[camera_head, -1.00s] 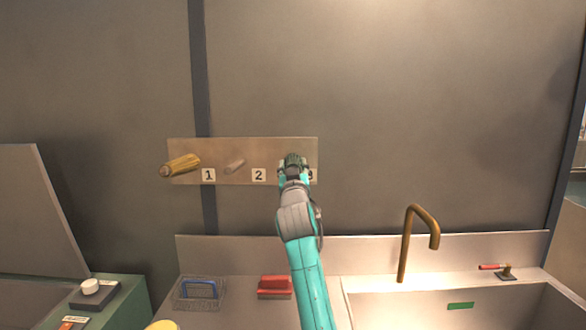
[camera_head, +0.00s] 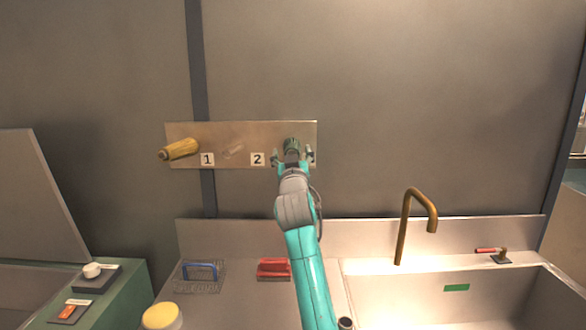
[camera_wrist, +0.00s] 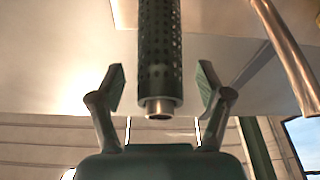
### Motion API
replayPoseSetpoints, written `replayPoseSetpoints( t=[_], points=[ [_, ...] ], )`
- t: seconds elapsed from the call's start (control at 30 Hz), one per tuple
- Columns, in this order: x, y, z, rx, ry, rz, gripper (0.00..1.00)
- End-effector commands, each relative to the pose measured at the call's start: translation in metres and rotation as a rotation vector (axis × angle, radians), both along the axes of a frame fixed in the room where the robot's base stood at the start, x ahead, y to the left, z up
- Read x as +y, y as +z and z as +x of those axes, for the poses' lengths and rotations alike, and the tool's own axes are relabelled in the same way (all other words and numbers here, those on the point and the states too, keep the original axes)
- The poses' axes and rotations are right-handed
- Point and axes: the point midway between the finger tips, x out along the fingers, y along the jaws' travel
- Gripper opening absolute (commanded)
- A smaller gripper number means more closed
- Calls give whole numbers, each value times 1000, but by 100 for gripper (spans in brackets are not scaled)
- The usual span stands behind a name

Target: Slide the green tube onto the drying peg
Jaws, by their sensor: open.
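The dark green perforated tube (camera_head: 292,144) is at the right end of the wall peg board (camera_head: 226,131). In the wrist view the tube (camera_wrist: 160,50) runs away from me, and a short brownish metal end (camera_wrist: 159,108) protrudes from its near mouth, so it appears to be around a peg. My gripper (camera_head: 292,157) is open. In the wrist view its two fingers (camera_wrist: 162,86) stand on either side of the tube's near end with clear gaps, not touching it. The root of the peg and the label there are hidden.
A yellow tube (camera_head: 179,149) is on the peg by label 1. A bare peg (camera_head: 233,153) is by label 2. Below are a wire basket (camera_head: 208,285), a red brush (camera_head: 273,269), a brown faucet (camera_head: 404,230) and a sink (camera_head: 400,285). The wall above is clear.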

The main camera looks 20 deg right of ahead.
Motion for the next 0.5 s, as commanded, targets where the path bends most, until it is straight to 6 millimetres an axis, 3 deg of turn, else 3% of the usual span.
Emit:
replayPoseSetpoints(
  t=[0.3,0.5],
  points=[
    [17,-18,-59,-1,1,0,77],
    [24,-25,-83,0,2,0,77]
  ],
)
